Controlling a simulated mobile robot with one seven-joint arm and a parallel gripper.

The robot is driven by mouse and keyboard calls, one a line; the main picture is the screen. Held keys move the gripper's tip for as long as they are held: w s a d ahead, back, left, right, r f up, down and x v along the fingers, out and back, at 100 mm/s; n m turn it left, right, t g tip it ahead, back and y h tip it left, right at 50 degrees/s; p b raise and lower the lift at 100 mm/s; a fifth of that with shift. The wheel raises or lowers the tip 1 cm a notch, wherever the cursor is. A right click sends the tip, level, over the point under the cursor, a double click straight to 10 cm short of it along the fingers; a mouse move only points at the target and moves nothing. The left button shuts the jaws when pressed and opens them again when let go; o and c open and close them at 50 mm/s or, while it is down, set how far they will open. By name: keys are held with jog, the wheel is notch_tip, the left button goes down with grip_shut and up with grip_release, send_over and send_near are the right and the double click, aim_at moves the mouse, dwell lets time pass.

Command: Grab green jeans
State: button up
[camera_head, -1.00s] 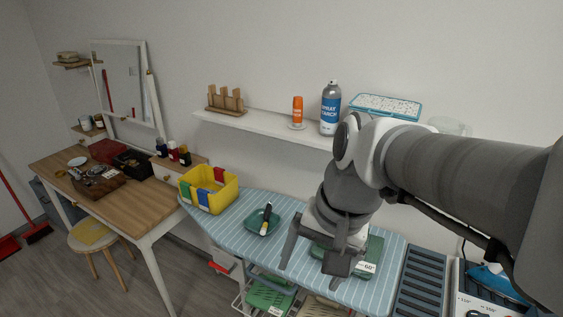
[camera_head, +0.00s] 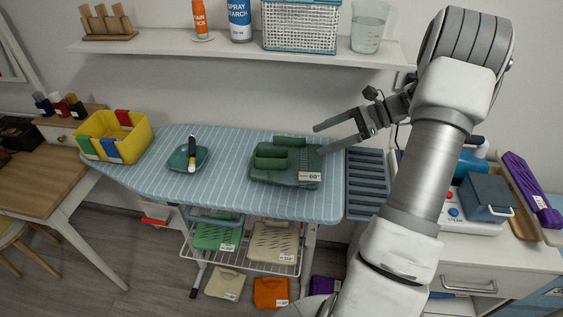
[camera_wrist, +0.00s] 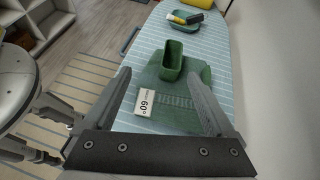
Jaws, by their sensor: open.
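A dark green folded item (camera_head: 304,176) with a white "60" tag lies on the blue striped ironing board (camera_head: 230,205); it looks like the green jeans. Raised green block-like parts, one like an open box, show on it. In the wrist view the green item (camera_wrist: 180,112) lies between and beyond my fingers, with its tag facing me. My gripper (camera_head: 320,140) is open and empty, above the item's right side and apart from it. A lighter green tagged item (camera_head: 212,236) lies in the wire rack under the board.
A green dish (camera_head: 181,160) with a yellow-and-black tool and a yellow bin (camera_head: 98,143) stand left on the board. A slotted grey rack (camera_head: 368,186) adjoins the right end. A shelf (camera_head: 190,49) with cans and a basket runs above.

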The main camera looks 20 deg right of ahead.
aim_at(277, 157)
jog(key=d+f+m+t, duration=0.1)
jog(key=d+f+m, duration=0.1)
jog(key=d+f, duration=0.15)
jog(key=x, duration=1.1)
jog(key=r+x, duration=0.1)
jog(key=x, duration=0.4)
jog(key=shift+w+a, duration=0.45)
jog(key=shift+w, duration=0.05)
grip_shut()
jog(key=shift+t+y, duration=0.3)
